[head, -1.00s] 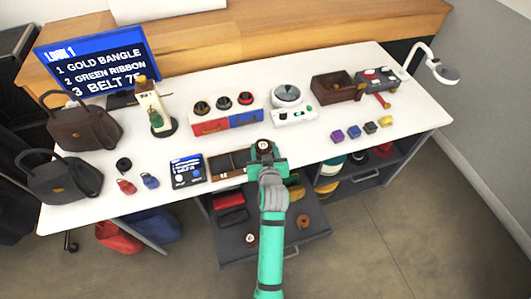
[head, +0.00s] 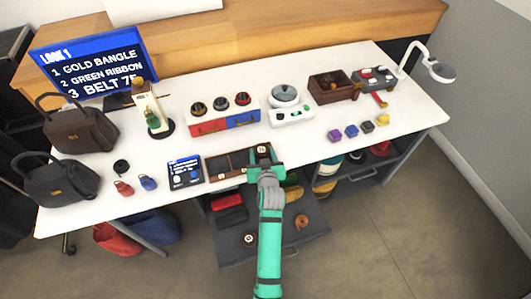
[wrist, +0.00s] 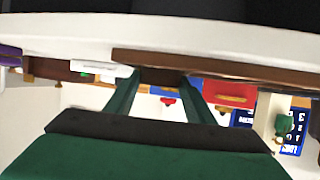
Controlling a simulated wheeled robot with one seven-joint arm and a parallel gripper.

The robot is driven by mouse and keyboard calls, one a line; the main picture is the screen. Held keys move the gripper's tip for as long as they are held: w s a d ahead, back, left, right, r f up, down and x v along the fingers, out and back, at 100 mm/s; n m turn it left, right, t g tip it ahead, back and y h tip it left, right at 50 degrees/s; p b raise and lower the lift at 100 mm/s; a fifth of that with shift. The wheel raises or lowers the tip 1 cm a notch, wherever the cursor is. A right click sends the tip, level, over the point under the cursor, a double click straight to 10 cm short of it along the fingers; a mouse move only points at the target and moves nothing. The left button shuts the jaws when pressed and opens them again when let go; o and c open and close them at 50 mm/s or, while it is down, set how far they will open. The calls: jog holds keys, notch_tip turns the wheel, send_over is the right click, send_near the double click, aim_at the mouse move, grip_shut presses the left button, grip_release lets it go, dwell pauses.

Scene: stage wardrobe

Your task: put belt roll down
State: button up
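A dark brown belt roll (head: 263,150) with a pale centre shows at the tip of my gripper (head: 263,160) in the head view. It is at the right end of the brown compartment tray (head: 226,176), at the table's front edge. Whether it touches the tray floor cannot be told. In the wrist view, a dark brown shape, seemingly the belt roll (wrist: 160,77), fills the space between my two green fingers (wrist: 160,92). The tray's brown rim (wrist: 225,68) runs across just beyond. The fingertips are partly hidden in the head view.
A small blue-screened panel (head: 186,171) stands left of the tray. A black roll (head: 121,167) and red and blue tags lie further left. An open drawer (head: 285,238) below holds other rolls. Small coloured blocks (head: 351,131) lie to the right.

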jog(key=o, duration=0.4)
jog(key=shift+a, duration=0.1)
jog(key=shift+r, duration=0.1)
